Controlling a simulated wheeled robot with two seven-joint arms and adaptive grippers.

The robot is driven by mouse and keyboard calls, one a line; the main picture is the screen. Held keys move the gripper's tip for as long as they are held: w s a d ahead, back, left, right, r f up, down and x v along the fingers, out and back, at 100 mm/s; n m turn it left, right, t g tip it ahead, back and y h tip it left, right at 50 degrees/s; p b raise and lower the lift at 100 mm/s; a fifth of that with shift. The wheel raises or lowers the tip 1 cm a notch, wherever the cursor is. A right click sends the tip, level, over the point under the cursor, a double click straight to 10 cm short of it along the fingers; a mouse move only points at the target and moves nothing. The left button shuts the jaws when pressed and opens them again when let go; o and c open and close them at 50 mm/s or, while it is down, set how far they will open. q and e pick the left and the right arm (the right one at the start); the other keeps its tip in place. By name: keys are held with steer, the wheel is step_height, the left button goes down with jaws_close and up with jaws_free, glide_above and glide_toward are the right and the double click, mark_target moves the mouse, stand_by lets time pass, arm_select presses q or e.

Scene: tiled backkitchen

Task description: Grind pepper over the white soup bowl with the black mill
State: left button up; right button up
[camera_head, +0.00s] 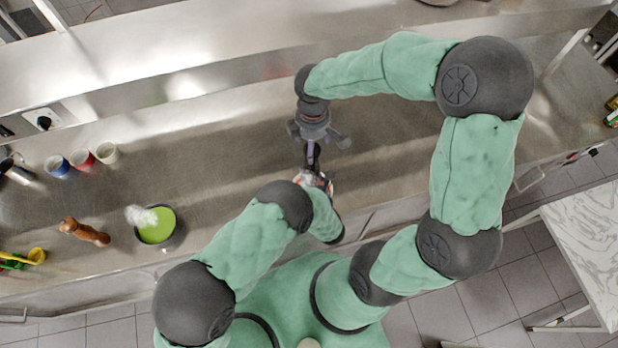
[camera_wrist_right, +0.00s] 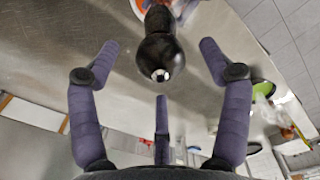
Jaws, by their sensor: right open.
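The black mill (camera_wrist_right: 158,50) is in the right wrist view, its silver-tipped knob facing the camera. My right gripper (camera_head: 317,135) is over the counter, and its three fingers (camera_wrist_right: 160,72) are spread around the knob end without visibly touching it. A pale bowl-like thing with orange on it (camera_head: 316,180) shows just below the gripper in the head view. It also shows at the top edge of the wrist view (camera_wrist_right: 140,6). My left arm hides much of it, so I cannot tell whether it is the white soup bowl. My left gripper is not visible.
A dark bowl with green contents (camera_head: 157,226) stands to the left, a white tuft at its rim. A brown wooden mill (camera_head: 84,232) lies or stands beside it. White, red and blue cups (camera_head: 82,159) stand farther back. The counter between cups and right gripper is clear.

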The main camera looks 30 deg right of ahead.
steer(key=shift+f, duration=1.75)
steer(key=c, duration=1)
steer(key=m, duration=0.3)
steer(key=shift+m, duration=0.4)
steer(key=m, duration=0.4)
steer(key=shift+m, duration=0.3)
